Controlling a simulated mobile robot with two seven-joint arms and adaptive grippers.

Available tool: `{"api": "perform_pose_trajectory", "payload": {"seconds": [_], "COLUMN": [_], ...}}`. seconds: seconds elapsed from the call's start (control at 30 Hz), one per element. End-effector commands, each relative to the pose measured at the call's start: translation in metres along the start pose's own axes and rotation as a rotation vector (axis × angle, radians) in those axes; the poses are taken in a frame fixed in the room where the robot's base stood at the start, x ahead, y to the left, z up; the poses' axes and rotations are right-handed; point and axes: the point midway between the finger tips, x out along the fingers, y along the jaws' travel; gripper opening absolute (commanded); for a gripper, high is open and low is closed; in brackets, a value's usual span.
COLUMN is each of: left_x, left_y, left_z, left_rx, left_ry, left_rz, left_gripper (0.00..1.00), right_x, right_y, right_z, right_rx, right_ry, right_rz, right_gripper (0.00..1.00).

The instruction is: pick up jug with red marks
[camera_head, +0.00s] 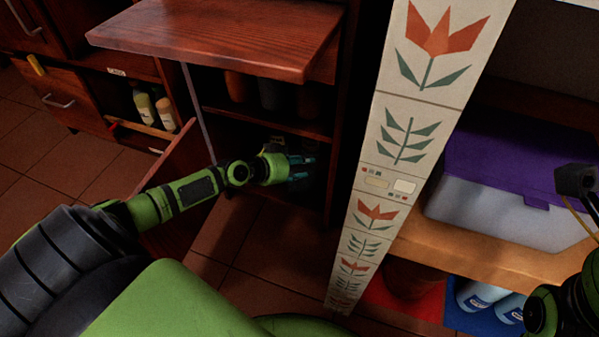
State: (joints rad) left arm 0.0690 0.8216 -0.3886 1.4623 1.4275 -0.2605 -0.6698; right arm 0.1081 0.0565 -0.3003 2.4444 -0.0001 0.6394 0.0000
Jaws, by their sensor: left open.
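My left gripper (301,168) is open, its teal-tinted fingers reaching into the dark lower compartment of the open cabinet (265,127). I cannot make out a jug with red marks; the space around the fingers is too dark to tell what stands there. On the shelf above are dim containers: a reddish one (236,86), a greyish one (268,93) and another reddish one (308,101). No red marks can be read on them. Part of my right arm shows at the right edge; its fingers cannot be made out.
An open cabinet door (178,170) stands left of my left forearm. A wooden top (215,38) overhangs the cabinet. A tulip-patterned panel (390,150) rises to the right. Beyond it, a purple-lidded box (490,215) sits on a wooden shelf (455,253). Bottles (145,108) stand at left.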

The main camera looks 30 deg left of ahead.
Motion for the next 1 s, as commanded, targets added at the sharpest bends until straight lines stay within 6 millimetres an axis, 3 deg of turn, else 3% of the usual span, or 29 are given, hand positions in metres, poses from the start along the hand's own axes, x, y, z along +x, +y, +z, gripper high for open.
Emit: {"api": "perform_pose_trajectory", "payload": {"seconds": [0.17,0.43,0.47,0.57,1.0], "left_x": [0.025,0.027,0.027,0.027,0.027], "left_y": [0.000,0.001,0.001,0.001,0.000], "left_z": [0.002,0.001,0.001,0.001,0.001], "left_rx": [-0.001,0.001,0.001,0.001,0.002], "left_ry": [0.001,-0.001,-0.001,-0.001,-0.001], "left_rz": [-0.001,0.000,0.000,0.000,-0.001], "left_gripper": [0.44,0.44,0.40,0.00,0.00], "right_x": [0.003,0.006,0.006,0.005,0.006], "right_y": [-0.001,-0.001,-0.001,-0.001,-0.001], "right_z": [-0.003,-0.003,-0.003,-0.003,-0.003], "right_rx": [-0.004,-0.004,-0.004,-0.004,-0.004], "right_ry": [0.030,0.032,0.032,0.032,0.033], "right_rz": [-0.009,-0.010,-0.010,-0.010,-0.010], "right_gripper": [0.40,0.40,0.40,0.40,0.40]}}
